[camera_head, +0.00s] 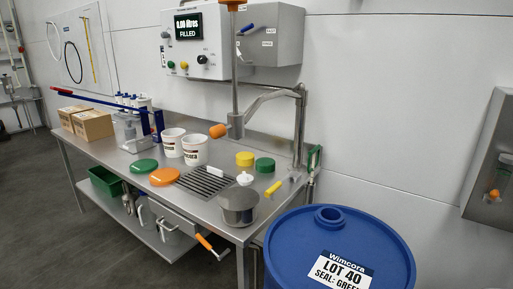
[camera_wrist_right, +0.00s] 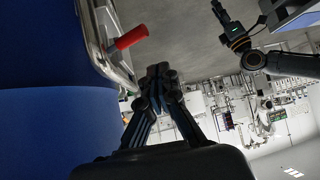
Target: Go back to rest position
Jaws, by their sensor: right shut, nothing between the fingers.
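My right gripper (camera_wrist_right: 160,72) shows in the right wrist view with its dark fingers shut together and nothing between them. The view is upside down. A large blue drum wall is to the left of the fingers, and a red handle (camera_wrist_right: 131,38) on a metal edge is just up and left of them. A dark arm at the upper right of that view appears to be my left arm, with its small gripper end (camera_wrist_right: 219,12) near the top edge; its fingers are too small to judge. Neither gripper shows in the head view.
In the head view, a steel table (camera_head: 118,157) carries white buckets (camera_head: 195,151), coloured lids (camera_head: 163,177), boxes (camera_head: 92,124) and a steel pot (camera_head: 239,206). A blue drum (camera_head: 290,240) stands close at the lower right. Grey floor (camera_head: 35,200) at left is open.

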